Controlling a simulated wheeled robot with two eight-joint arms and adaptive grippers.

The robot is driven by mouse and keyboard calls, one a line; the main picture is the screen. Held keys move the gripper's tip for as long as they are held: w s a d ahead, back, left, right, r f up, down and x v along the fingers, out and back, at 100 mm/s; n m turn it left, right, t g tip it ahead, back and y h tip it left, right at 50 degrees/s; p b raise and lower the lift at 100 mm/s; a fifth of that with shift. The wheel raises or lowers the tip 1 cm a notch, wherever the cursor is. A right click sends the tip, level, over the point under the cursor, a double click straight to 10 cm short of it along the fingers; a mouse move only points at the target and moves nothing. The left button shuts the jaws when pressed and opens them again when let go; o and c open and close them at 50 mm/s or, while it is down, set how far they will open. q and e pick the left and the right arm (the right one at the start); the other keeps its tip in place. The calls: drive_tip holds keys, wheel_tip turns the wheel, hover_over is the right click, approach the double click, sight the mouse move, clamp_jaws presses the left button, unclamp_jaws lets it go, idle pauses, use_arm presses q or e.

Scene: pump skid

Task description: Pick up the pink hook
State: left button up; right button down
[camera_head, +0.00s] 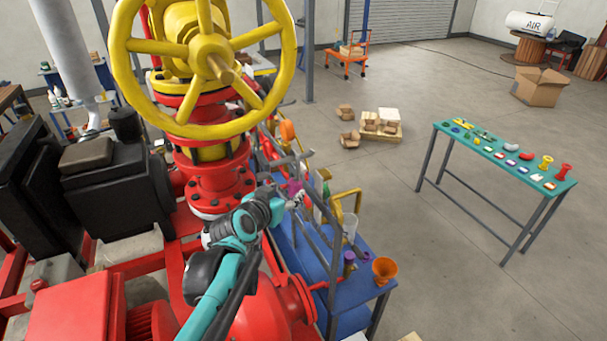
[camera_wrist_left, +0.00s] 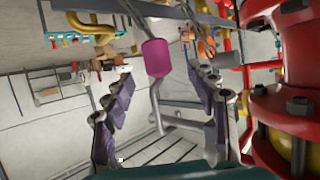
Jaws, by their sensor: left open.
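The pink hook has a thick magenta grip (camera_wrist_left: 157,57) and a bent grey metal rod that runs down from it in the left wrist view. In the head view a bit of its magenta grip (camera_head: 294,186) shows just beyond my left gripper (camera_head: 291,199). In the left wrist view my left gripper (camera_wrist_left: 161,82) is open, with one finger on each side of the hook. The hook appears between and beyond the fingertips. I cannot tell whether either finger touches it. My right gripper is in neither view.
A red pump with a yellow handwheel (camera_head: 208,58) stands close beside my left arm. A teal table (camera_head: 500,160) with small items stands to the right, with clear floor between.

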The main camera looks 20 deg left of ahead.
sight(293, 187)
use_arm(q)
drive_tip(key=shift+p+x, duration=0.5)
drive_tip(key=shift+x, duration=2.95)
drive_tip(key=shift+w+d+r, duration=0.1)
drive_tip(key=shift+d+r, duration=0.1)
clamp_jaws()
